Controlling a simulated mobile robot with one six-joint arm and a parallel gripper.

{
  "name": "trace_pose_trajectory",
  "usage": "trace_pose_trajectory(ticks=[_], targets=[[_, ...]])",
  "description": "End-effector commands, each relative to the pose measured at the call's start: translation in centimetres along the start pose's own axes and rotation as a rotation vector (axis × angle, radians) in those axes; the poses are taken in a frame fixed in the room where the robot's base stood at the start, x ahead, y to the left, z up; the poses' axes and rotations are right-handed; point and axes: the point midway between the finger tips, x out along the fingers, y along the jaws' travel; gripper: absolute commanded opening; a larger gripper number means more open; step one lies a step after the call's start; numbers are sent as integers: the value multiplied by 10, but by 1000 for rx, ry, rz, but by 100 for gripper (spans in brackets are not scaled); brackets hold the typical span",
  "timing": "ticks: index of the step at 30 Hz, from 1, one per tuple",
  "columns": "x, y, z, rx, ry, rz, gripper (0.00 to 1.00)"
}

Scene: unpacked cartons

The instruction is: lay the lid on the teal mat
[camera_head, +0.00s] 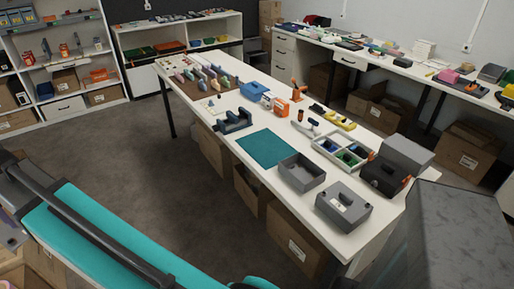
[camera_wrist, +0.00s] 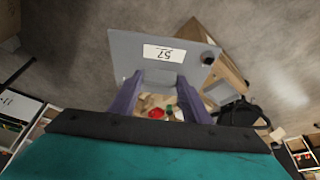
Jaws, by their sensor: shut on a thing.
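The lid (camera_wrist: 127,50) is a flat grey plate with a white label, seen in the wrist view. My gripper (camera_wrist: 160,79) has its purple fingers shut on the lid near its lower edge. The lid hangs beyond the fingertips, with floor visible behind it. The teal mat (camera_head: 264,149) lies flat and bare on the white table in the head view. I cannot make out the gripper or the held lid for certain in the head view.
An open grey box (camera_head: 302,173) stands beside the mat, with a closed grey box (camera_head: 343,207) nearer the table corner. A dark blue clamp-like tool (camera_head: 234,121) and a divided tray (camera_head: 343,153) stand nearby. Cartons (camera_head: 292,240) sit under the table (camera_head: 240,154).

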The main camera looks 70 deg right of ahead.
Motion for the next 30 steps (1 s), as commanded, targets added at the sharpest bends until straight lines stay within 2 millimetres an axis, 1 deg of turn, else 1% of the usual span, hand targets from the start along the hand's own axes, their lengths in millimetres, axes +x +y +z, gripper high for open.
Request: trace_pose_trajectory(ticks=[5,8,14,15,20,21,23,24,26,30], targets=[[5,31,-5,72,0,30,18],[8,60,-8,140,1,59,18],[16,134,-10,311,0,130,18],[17,149,-10,347,-1,145,18],[20,210,-4,488,-1,204,18],[20,226,-2,524,0,218,18],[21,249,2,578,0,240,18],[21,264,5,612,0,255,18],[21,287,10,664,0,276,18],[20,340,25,787,-1,327,18]])
